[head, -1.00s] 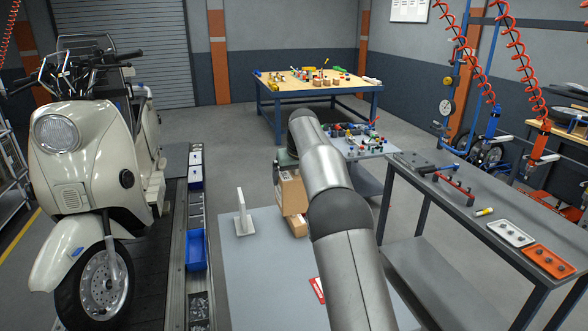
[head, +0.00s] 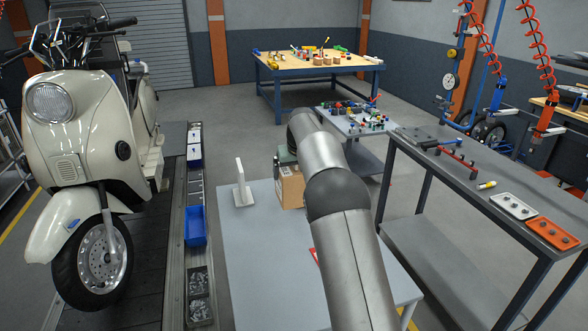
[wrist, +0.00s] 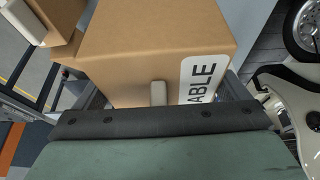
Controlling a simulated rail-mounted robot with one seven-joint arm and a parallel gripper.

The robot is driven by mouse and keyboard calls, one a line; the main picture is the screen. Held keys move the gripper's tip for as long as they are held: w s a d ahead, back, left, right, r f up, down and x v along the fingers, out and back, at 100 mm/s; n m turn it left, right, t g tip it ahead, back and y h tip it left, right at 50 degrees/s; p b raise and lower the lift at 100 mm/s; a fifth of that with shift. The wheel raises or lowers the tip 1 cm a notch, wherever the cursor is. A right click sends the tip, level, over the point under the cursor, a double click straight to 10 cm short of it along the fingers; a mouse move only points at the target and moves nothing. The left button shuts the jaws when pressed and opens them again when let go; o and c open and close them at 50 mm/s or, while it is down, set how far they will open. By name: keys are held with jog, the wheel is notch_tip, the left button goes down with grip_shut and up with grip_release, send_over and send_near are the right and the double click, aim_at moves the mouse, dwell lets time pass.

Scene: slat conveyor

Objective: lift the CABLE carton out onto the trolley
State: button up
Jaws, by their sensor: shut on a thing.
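The CABLE carton (wrist: 150,45) is a brown cardboard box. It fills the middle of the wrist view, with a white label reading "ABLE" at its right side. My gripper (wrist: 158,92) is shut on it; a pale stub stands against its near face above the dark bolted bar. In the head view a brown carton (head: 291,187) shows at the far edge of a grey-topped table (head: 255,255), just below my gripper (head: 284,160), which my arm partly hides. I cannot tell whether it touches the top. A second brown carton (wrist: 62,18) is beside it in the wrist view.
A white upright bracket (head: 241,185) stands on the grey top, left of the carton. A cream scooter (head: 75,150) and a blue bin (head: 195,225) are on the left. A dark bench (head: 470,180) with trays is on the right. The grey top's front is mostly clear.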

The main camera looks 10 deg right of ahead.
jog(key=shift+f+b, duration=2.4)
jog(key=shift+f, duration=1.95)
jog(key=shift+s, duration=0.2)
jog(key=shift+f, duration=0.25)
jog(key=shift+f+b, duration=0.35)
jog(key=shift+b, duration=0.05)
jog(key=o, duration=0.7)
